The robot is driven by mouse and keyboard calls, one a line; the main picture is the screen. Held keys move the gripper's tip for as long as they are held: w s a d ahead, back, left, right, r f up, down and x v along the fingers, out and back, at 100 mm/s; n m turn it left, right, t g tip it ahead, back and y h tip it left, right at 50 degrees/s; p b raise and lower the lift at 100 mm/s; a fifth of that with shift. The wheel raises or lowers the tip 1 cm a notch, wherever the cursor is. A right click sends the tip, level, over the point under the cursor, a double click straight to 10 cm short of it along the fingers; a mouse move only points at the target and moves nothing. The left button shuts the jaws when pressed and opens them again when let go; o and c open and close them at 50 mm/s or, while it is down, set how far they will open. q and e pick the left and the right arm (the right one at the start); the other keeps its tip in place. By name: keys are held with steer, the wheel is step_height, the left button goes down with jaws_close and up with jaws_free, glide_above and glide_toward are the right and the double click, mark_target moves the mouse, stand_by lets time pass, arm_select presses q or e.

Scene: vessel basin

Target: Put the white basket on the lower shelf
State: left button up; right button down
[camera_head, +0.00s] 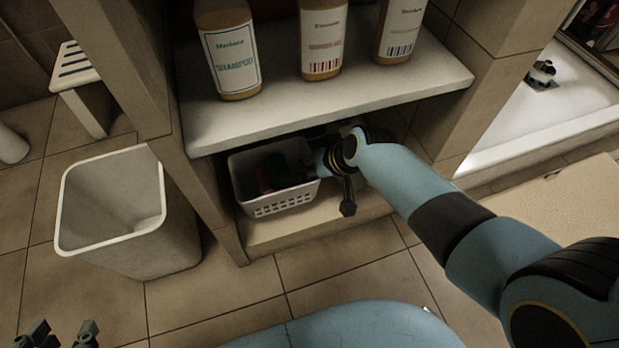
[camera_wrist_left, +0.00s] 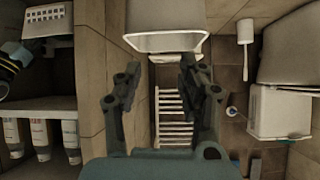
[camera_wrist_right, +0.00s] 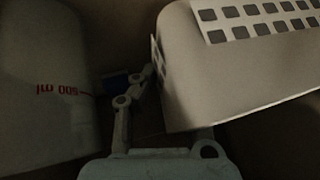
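The white basket (camera_head: 282,204) appears to sit upright inside the lower shelf (camera_head: 310,229), toward its left side, with dark and coloured items inside. Its perforated wall fills the upper right of the right wrist view (camera_wrist_right: 235,70), and part of it shows at the top left of the left wrist view (camera_wrist_left: 45,14). My right gripper (camera_wrist_right: 157,65) is at the basket's right side, below the upper board. One finger shows against the basket's edge; the other is hidden behind the wall. My left gripper (camera_wrist_left: 156,76) is open and empty, away from the basket.
The upper shelf (camera_head: 330,95) holds shampoo-type bottles (camera_head: 229,55) above the basket. A white bin (camera_head: 125,225) stands left of the shelf unit. A white-labelled container (camera_wrist_right: 45,85) is close to my right gripper.

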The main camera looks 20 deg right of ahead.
steer(key=shift+s+f+b, duration=0.1)
steer(key=shift+f+b, duration=0.4)
steer(key=shift+f, duration=0.3)
steer(key=shift+f+b, duration=0.35)
steer(key=shift+b, duration=0.1)
arm_select(q)
steer(key=w+d+r+m+t+h+b, duration=0.1)
steer(key=w+r+t, duration=0.45)
steer(key=r, duration=0.35)
steer(key=w+d+r+m+t+h+b, duration=0.1)
steer(key=w+r+t+h, duration=0.1)
steer(key=w+r+t, duration=0.55)
arm_select(e)
step_height(320, 180, down, 2)
steer(key=shift+f, duration=0.15)
steer(key=shift+w+f+b, duration=0.2)
steer(key=shift+f+b, duration=0.5)
steer(key=shift+b, duration=0.2)
arm_select(q)
step_height(320, 180, up, 13)
steer(key=s+d+m+t+h, duration=0.1)
steer(key=s+m+t+h, duration=0.1)
steer(key=m+h, duration=0.1)
steer(key=shift+s+d+h, duration=0.2)
steer(key=shift+s+h, duration=0.1)
steer(key=shift+h, duration=0.4)
arm_select(e)
steer(key=shift+w, duration=0.1)
arm_select(q)
steer(key=shift+f, duration=0.1)
